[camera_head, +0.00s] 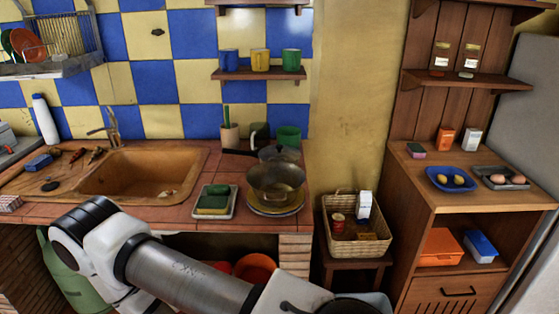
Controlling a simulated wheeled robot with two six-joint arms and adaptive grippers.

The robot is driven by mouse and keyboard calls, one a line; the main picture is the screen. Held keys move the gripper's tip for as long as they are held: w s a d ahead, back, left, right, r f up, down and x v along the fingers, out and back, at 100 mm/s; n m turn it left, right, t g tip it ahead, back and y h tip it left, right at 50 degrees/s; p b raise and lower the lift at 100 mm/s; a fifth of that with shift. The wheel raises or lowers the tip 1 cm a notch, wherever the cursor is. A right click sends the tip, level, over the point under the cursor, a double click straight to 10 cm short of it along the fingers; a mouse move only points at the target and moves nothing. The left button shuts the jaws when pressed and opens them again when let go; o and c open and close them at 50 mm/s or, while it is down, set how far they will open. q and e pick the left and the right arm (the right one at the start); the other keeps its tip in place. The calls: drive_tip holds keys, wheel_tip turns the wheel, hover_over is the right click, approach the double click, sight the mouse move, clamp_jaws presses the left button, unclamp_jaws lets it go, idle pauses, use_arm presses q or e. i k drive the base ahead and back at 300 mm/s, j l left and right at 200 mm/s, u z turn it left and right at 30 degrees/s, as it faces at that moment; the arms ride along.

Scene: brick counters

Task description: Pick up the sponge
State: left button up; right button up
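Two stacked green blocks that look like sponges (214,197) lie on a small pale tray (230,214) on the tiled counter, right of the sink. A small block with a dark green top and a pink lower part (415,150), also sponge-like, lies on the wooden cabinet at right. I cannot tell for certain which is the task's sponge. My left arm crosses the lower left toward the bottom edge, below and in front of the counter. Its gripper is out of view. My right gripper does not show.
A metal pot (275,182) stands on plates right of the tray. The sink basin (140,174) is at left. A wicker basket (372,246) sits on a low stool. A blue plate (438,186) stands on the cabinet. Counter between sink and tray is mostly clear.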

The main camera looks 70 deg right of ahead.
sight(207, 205)
drive_tip(key=z, duration=1.75)
